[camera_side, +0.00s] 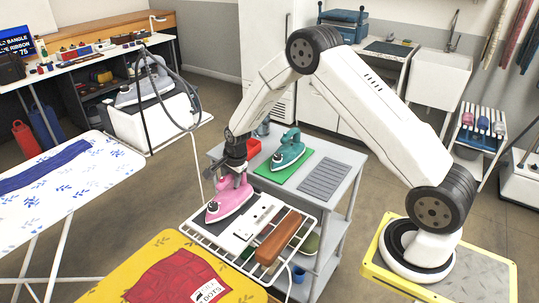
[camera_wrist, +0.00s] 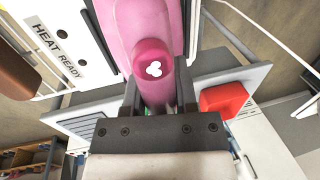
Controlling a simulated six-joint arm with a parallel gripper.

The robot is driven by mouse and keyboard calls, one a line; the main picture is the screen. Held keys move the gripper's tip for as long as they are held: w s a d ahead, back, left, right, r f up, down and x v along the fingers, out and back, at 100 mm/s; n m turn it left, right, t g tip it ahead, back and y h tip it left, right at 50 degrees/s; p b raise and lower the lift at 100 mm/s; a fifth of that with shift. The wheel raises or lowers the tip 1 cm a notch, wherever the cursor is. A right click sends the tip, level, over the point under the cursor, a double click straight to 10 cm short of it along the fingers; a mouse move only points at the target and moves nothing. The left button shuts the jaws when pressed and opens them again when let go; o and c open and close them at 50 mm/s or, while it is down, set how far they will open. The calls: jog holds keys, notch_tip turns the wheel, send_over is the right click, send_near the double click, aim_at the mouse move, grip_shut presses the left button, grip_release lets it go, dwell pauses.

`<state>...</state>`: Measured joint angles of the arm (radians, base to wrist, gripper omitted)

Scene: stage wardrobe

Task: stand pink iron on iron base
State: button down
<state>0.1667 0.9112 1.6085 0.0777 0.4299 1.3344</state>
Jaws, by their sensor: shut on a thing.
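The pink iron (camera_side: 229,202) is in my gripper (camera_side: 234,178), over the left part of a white wire rack (camera_side: 197,230). Its sole faces down and its nose points to the lower left in the side view. I cannot tell if it touches what is under it. In the wrist view my gripper (camera_wrist: 158,100) is shut on the handle of the pink iron (camera_wrist: 148,30). A white panel (camera_side: 243,231) lies right beside the iron on the rack; its "HEAT READY" label shows in the wrist view (camera_wrist: 58,45). I cannot tell surely which part is the iron base.
A brown block (camera_side: 279,238) lies on the rack to the right. Behind, the grey cart (camera_side: 345,157) holds a teal iron (camera_side: 288,152) on a green mat (camera_side: 275,177), a grey ribbed pad (camera_side: 325,178) and a red box (camera_side: 253,147). A yellow board with red cloth (camera_side: 178,277) is in front.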

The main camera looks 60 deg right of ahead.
jog(key=shift+c, duration=2)
grip_release()
jog(key=shift+r, duration=0.1)
notch_tip(320, 180, up, 12)
jog(key=s, duration=0.2)
jog(key=shift+s, duration=0.2)
jog(key=s+a+n, duration=0.4)
jog(key=s+n, duration=0.5)
jog(key=s, duration=0.1)
jog(key=s+a+r+n, duration=0.1)
jog(key=s+a+n, duration=0.3)
jog(key=s+n, duration=0.5)
jog(key=shift+s+r, duration=0.25)
jog(key=shift+s, duration=0.95)
